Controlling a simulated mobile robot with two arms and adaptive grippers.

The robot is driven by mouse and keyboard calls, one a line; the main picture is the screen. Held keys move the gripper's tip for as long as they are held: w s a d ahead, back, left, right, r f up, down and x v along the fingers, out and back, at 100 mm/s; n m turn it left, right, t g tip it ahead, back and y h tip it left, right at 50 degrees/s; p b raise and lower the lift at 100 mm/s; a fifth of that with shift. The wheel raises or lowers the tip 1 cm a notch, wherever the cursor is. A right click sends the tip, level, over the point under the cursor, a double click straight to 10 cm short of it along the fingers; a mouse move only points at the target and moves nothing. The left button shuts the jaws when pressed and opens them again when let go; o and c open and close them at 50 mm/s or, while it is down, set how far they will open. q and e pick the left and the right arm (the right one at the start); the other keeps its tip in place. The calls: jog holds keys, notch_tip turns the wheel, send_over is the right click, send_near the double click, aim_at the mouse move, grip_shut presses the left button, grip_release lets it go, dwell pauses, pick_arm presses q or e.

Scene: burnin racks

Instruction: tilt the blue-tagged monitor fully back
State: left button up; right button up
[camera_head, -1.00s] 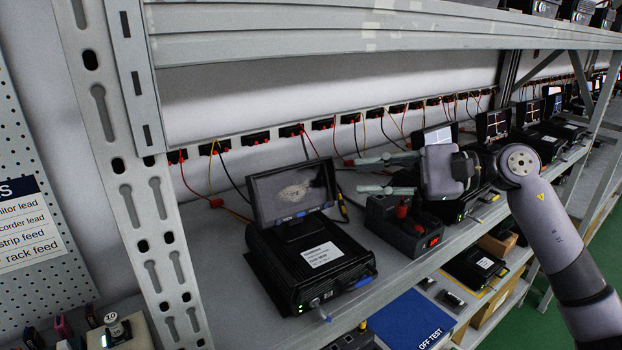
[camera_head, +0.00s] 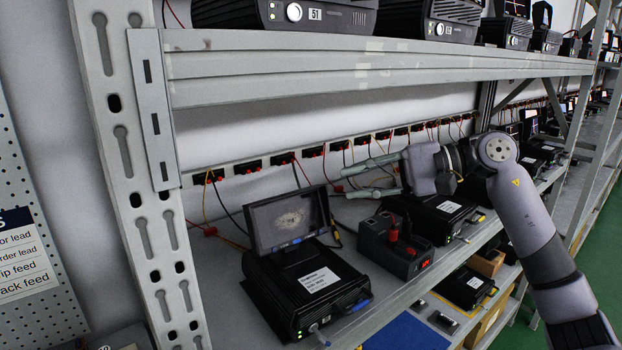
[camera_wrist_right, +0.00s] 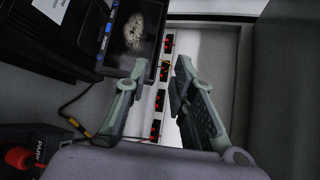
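The monitor (camera_head: 284,221) with a small blue tag on its lower bezel stands upright, leaning slightly, on a black recorder box (camera_head: 310,282) at the shelf's left end. Its screen shows a pale blotch. In the right wrist view the monitor (camera_wrist_right: 134,30) is at the top, left of the fingers, with the blue tag on its left edge. My right gripper (camera_head: 347,181) is just right of the monitor's upper right corner, apart from it. Its fingers point left and are spread with nothing between them, as the right wrist view also shows (camera_wrist_right: 160,70). My left gripper is out of view.
A dark power unit with a red knob (camera_head: 394,243) stands right of the recorder, below my right gripper. A row of wall sockets (camera_head: 280,158) with thin leads runs behind. The upper shelf beam (camera_head: 370,75) passes overhead, and a slotted post (camera_head: 140,190) stands on the left.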

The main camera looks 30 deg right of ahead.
aim_at(301, 192)
jog(key=p+x, duration=0.3)
jog(key=x, duration=0.4)
jog(key=shift+w+a, duration=0.25)
jog(key=shift+a, duration=0.05)
jog(key=shift+w+a+f, duration=0.25)
jog(key=shift+w+a, duration=0.05)
jog(key=shift+a, duration=0.15)
jog(key=shift+c, duration=0.5)
grip_shut()
